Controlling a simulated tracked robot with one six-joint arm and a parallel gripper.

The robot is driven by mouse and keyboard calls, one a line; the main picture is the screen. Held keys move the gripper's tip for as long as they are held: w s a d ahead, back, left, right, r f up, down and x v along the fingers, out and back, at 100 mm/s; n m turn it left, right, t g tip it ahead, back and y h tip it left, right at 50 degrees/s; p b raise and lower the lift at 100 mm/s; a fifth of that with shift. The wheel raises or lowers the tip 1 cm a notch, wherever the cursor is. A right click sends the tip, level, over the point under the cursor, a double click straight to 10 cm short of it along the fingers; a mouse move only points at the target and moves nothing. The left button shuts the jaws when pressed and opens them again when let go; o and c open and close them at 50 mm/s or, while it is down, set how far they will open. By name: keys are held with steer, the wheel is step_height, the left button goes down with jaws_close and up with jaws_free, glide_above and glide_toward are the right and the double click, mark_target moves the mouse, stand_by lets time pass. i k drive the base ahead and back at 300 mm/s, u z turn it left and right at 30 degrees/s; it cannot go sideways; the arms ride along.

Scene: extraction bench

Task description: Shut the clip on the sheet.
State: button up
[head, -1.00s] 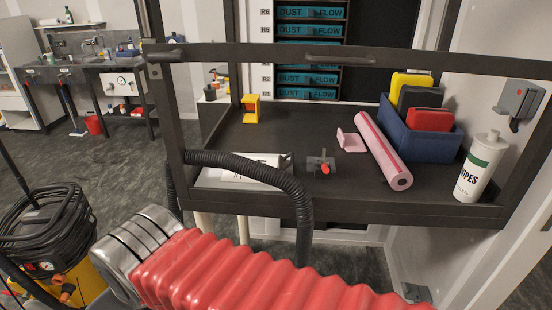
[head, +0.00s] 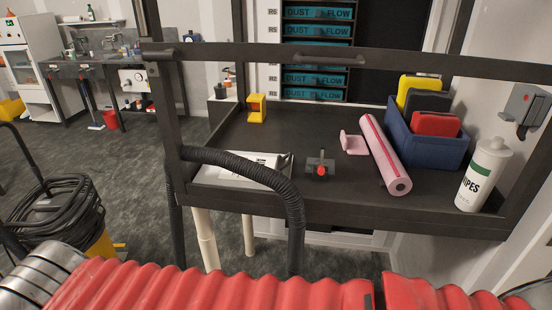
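A white sheet (head: 218,173) with dark print lies at the front left of the dark cart tray, partly hidden under a black ribbed hose. A small grey clamp-like fitting (head: 314,164) with a red tip and an upright stem sits on the tray right of the sheet. It may be the clip, but I cannot tell whether it is open or shut. A pink bracket-shaped piece (head: 354,144) stands beside a pink roll (head: 384,150). My gripper is out of view; only my red bellows-covered arm crosses the bottom of the picture.
The cart's upper rail (head: 330,56) and the black hose (head: 297,225) lie before the tray. A blue bin (head: 430,148) with coloured cases and a wipes bottle (head: 484,178) stand on the right. A yellow bracket (head: 257,107) stands at the back left.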

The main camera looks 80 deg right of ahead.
mark_target(281, 164)
steer(key=u, duration=0.15)
steer(key=k, duration=2.15)
steer(key=z, duration=0.75)
steer(key=i, duration=0.8)
